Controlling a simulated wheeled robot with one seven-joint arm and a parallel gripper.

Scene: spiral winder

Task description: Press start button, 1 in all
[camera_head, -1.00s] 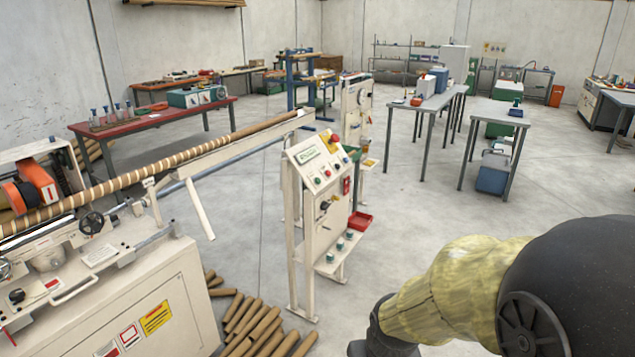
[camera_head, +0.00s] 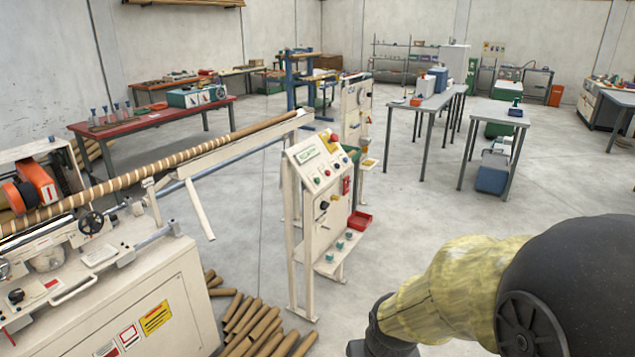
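A cream control panel (camera_head: 313,200) stands upright on legs near the middle of the view. Its sloped top carries a small green display (camera_head: 307,153) and several small coloured buttons, including green and red ones. A larger red knob on a yellow base (camera_head: 334,138) sits at the panel's top right. The button labels are too small to read, so I cannot tell which one is the start button. Part of my arm shows at the lower right, apart from the panel. My gripper is not in view.
The winder machine (camera_head: 120,290) with a long striped tube (camera_head: 150,172) fills the left. Loose cardboard tubes (camera_head: 255,325) lie on the floor before the panel. A red tray (camera_head: 359,221) is at the panel's right side. The floor (camera_head: 420,220) to its right is clear.

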